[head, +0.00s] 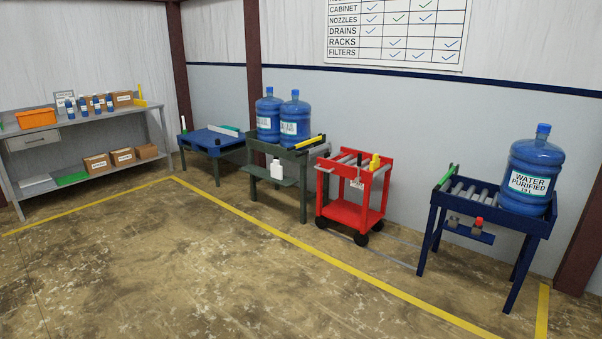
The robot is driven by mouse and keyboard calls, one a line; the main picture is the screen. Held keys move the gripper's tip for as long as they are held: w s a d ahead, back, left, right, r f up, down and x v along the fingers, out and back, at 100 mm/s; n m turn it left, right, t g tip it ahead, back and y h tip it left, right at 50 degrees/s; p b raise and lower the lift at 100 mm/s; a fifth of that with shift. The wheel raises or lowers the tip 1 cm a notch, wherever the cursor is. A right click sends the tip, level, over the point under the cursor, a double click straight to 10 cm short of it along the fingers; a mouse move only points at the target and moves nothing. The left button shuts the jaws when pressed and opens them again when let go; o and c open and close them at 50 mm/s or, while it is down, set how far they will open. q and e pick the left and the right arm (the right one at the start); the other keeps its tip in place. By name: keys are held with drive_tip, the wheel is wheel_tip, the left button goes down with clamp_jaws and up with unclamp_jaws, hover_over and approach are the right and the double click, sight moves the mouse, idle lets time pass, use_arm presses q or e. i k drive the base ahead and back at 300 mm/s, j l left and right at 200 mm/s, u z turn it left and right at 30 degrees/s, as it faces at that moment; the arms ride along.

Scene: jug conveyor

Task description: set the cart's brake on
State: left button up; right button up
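The red cart (350,212) stands on its dark wheels between the dark green roller table and the blue roller table. It has a top deck with grey rollers, an empty lower shelf, and a white tag (357,183) on its front side. A yellow part (375,162) stands up at the right of its top, and a small dark upright part (360,158) is beside it. I cannot tell from here which part is the brake or how it is set. Neither of my grippers is in view.
Two blue jugs (295,118) stand on the green table (303,190). One labelled jug (533,172) stands on the blue roller table (434,238). A low blue table (205,141) and a shelf bench (90,163) are at left. The floor in front is clear, crossed by a yellow line (300,249).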

sight(357, 179)
drive_tip(key=i+j+u, duration=0.5)
drive_tip(key=i+u, duration=0.2)
drive_tip(key=i, duration=0.15)
drive_tip(key=i+u, duration=0.35)
drive_tip(key=i+j, duration=0.1)
drive_tip(key=i, duration=2.15)
drive_tip(key=z, duration=0.05)
